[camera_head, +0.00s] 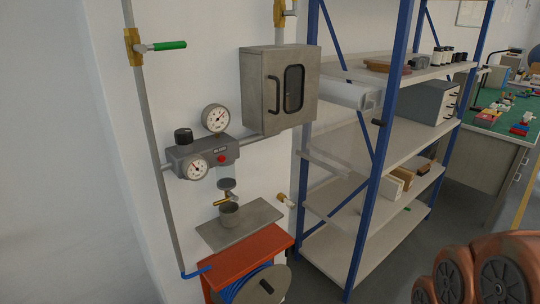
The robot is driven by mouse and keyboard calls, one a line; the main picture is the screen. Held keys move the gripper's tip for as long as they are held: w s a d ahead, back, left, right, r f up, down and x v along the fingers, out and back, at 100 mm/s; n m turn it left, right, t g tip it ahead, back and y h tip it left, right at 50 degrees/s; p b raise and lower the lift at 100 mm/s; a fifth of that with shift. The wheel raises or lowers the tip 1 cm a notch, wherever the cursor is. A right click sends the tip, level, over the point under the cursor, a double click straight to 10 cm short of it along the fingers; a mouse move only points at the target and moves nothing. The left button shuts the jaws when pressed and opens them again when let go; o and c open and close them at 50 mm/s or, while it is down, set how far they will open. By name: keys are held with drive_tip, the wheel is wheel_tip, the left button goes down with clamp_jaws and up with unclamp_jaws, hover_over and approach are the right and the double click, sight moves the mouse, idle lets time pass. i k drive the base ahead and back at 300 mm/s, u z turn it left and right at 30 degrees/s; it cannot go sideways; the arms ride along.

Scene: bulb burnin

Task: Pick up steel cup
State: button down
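A small grey metal cup (229,213) stands upright on a grey plate-like shelf (252,230) fixed at the wall, in the lower middle of the head view. It sits below a brass fitting and drain part (227,190) that hangs under the gauge block. My gripper is not seen in this view. Orange-brown rounded parts at the lower right may belong to my arm; I cannot tell.
Two gauges on a grey block (203,155) and a grey wall cabinet (280,88) are above the cup. A red stand (250,258) with a blue hose reel is below. A blue-framed shelf rack (370,200) stands to the right.

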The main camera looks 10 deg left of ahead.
sight(228, 211)
drive_tip(key=z, duration=1.3)
drive_tip(key=i, duration=0.7)
drive_tip(key=u, duration=4.05)
